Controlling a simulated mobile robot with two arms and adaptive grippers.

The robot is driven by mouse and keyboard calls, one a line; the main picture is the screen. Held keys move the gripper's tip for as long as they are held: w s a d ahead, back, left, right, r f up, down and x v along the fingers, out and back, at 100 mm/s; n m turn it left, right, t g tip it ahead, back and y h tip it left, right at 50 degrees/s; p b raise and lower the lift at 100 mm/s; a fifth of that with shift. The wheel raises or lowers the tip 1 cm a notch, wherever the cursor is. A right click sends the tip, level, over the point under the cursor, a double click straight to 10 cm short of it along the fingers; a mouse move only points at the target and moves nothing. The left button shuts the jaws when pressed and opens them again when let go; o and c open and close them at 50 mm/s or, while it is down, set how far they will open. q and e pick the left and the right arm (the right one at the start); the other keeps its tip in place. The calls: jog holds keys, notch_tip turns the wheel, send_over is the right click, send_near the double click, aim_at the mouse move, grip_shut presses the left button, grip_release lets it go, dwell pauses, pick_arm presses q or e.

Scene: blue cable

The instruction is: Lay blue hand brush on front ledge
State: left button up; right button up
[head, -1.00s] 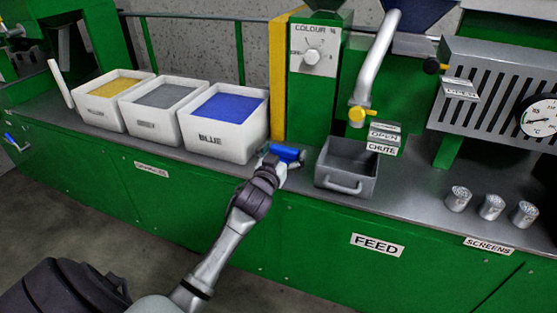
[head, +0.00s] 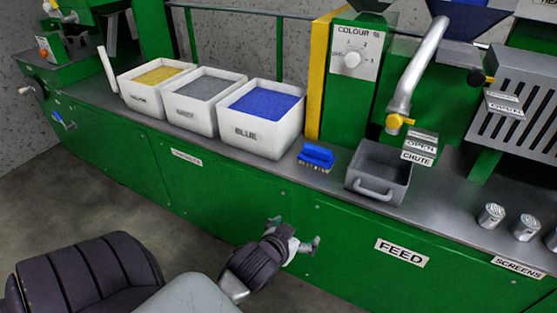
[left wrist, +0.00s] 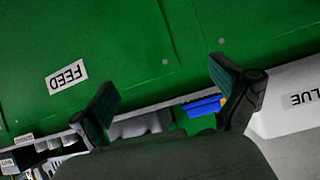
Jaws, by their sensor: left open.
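The blue hand brush (head: 316,156) rests on the grey metal front ledge (head: 335,172), bristles down, between the white blue-pellet bin and the grey chute drawer. Its blue part also shows in the left wrist view (left wrist: 203,106), partly hidden behind a finger. My left gripper (head: 296,235) is open and empty. It is in front of the green cabinet, below the ledge edge and clear of the brush. Its two spread fingers show in the left wrist view (left wrist: 163,80) with nothing between them. My right gripper is not in view.
White bins of yellow, grey and blue pellets (head: 262,140) stand left of the brush. The grey drawer (head: 380,175) with a handle stands to its right. Metal screens (head: 491,215) stand farther right. The green cabinet front (head: 225,185) drops below the ledge.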

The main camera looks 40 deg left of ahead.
pick_arm(q)
jog(key=s+d+f+m+g+h, duration=0.1)
jog(key=s+d+g, duration=0.3)
jog(key=s, duration=0.4)
jog(key=s+d+f+m+g+h, duration=0.1)
jog(key=s+d+f+g, duration=0.3)
jog(key=s, duration=0.5)
jog(key=shift+s+d+f+m+h, duration=0.15)
jog(key=shift+d+f+m+h, duration=0.25)
jog(key=shift+m, duration=0.3)
